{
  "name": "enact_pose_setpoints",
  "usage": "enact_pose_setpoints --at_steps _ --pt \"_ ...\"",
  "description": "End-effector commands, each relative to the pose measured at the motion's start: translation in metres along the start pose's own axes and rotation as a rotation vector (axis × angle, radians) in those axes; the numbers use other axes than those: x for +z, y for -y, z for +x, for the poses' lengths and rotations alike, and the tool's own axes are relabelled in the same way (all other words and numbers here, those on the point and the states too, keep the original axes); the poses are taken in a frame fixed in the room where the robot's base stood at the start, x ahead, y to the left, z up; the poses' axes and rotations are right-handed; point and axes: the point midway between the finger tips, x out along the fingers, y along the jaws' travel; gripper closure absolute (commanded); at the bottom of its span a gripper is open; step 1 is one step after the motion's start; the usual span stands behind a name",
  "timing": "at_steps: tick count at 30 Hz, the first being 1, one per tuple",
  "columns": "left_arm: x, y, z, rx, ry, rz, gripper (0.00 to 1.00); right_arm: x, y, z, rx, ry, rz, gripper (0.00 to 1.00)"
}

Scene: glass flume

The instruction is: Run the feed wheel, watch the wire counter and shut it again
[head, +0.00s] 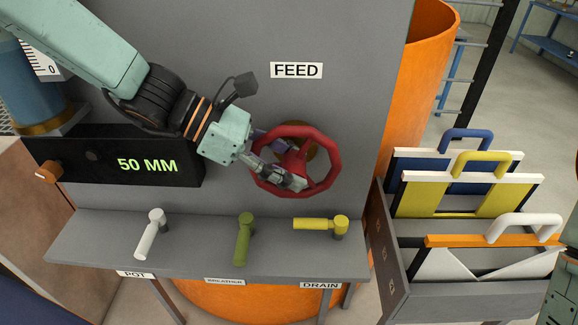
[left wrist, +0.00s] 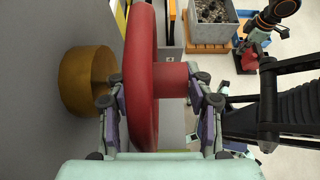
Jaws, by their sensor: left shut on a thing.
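The red feed wheel (head: 298,130) stands upright on the grey panel under the FEED label (head: 296,70). My left gripper (head: 288,170) is shut on the wheel, its fingers at the wheel's lower middle. In the left wrist view the wheel (left wrist: 141,70) is edge-on, with a finger on each side of it and a brass boss (left wrist: 85,82) behind. The counter (head: 147,165) is a black box left of the wheel and reads 50 MM in green.
Below the wheel, a grey shelf (head: 190,255) carries a white lever (head: 148,235), a green lever (head: 244,240) and a yellow lever (head: 315,224). A grey rack (head: 470,300) with handled boards stands at right. A large orange cylinder (head: 425,70) is behind the panel.

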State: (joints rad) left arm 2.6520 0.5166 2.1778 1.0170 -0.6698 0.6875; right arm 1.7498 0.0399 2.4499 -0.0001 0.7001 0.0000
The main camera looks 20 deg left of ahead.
Motion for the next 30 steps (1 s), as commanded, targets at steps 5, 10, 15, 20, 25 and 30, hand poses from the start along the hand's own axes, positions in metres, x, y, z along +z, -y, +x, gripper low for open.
enact_pose_setpoints --at_steps 5,10,15,20,25,30 --pt "-0.0004 -0.0003 -0.0001 0.001 0.006 -0.001 1.0 0.0 0.0 0.0005 0.0 0.0 0.0 1.0" --pt "-0.0003 -0.0002 -0.0001 0.001 0.005 -0.001 1.0 -0.0001 0.0 0.0003 0.0 0.0 0.0 1.0" --pt "-0.0003 -0.0001 0.0 0.0 0.005 -0.001 0.41 -0.0001 0.0 0.0003 0.0 0.0 0.0 1.0" --pt "-0.0003 0.0 0.0 0.0 0.005 -0.001 0.27 -0.0001 0.0 0.0003 0.0 0.0 0.0 1.0" --pt "-0.0003 0.0001 0.0 0.0 0.005 -0.001 0.25 -0.0001 0.0 0.0003 0.0 0.0 0.0 1.0" --pt "-0.0001 0.0001 -0.0005 0.0 0.005 0.0 0.25 -0.0001 0.0 0.0003 0.0 0.0 0.0 1.0"
